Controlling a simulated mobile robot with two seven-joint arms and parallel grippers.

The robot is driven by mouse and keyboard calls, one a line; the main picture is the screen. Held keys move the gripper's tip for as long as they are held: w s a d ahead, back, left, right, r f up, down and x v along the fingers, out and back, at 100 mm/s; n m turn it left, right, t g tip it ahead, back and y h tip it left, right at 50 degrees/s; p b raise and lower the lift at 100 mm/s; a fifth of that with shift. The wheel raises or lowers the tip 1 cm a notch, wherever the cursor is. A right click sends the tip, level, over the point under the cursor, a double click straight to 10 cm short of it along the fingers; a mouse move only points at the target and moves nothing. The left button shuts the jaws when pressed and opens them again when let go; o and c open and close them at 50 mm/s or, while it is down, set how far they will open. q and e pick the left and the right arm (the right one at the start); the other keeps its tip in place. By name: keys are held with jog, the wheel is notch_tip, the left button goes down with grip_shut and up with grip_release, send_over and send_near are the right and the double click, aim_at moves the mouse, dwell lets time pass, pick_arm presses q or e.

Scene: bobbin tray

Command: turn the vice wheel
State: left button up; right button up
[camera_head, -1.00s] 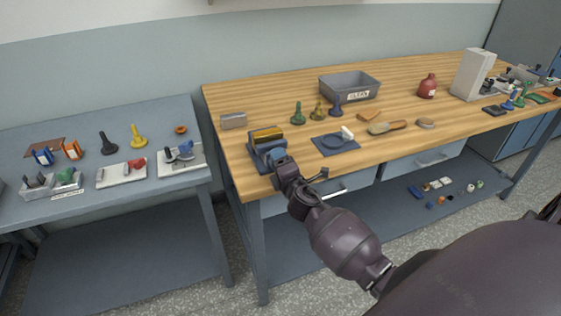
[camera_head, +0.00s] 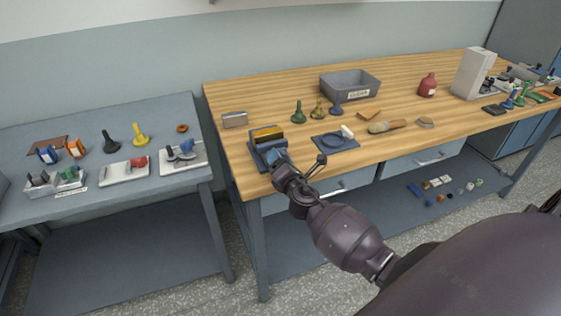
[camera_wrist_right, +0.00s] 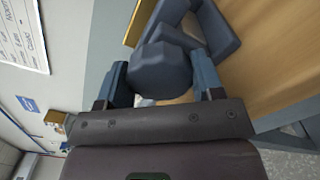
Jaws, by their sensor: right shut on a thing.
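The vice (camera_head: 256,155) is dark blue-grey and stands at the left front corner of the wooden bench, with a brass-coloured piece (camera_head: 267,134) between its jaws. Its wheel, a dark faceted round knob (camera_wrist_right: 160,72), faces the front edge. My right gripper (camera_head: 278,159) reaches the wheel from the front. In the right wrist view its two fingers (camera_wrist_right: 161,78) stand on either side of the wheel, shut on it. In the head view the gripper mostly hides the wheel. My left gripper is not in view.
A blue plate with a ring (camera_head: 335,144) lies right of the vice. A metal block (camera_head: 234,120) and several coloured pieces stand behind. A grey bin (camera_head: 350,85) is at the back. A lower grey table (camera_head: 100,200) stands left, across a gap.

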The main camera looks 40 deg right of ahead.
jog(key=o, duration=0.9)
jog(key=v, duration=1)
jog(key=shift+s, duration=0.4)
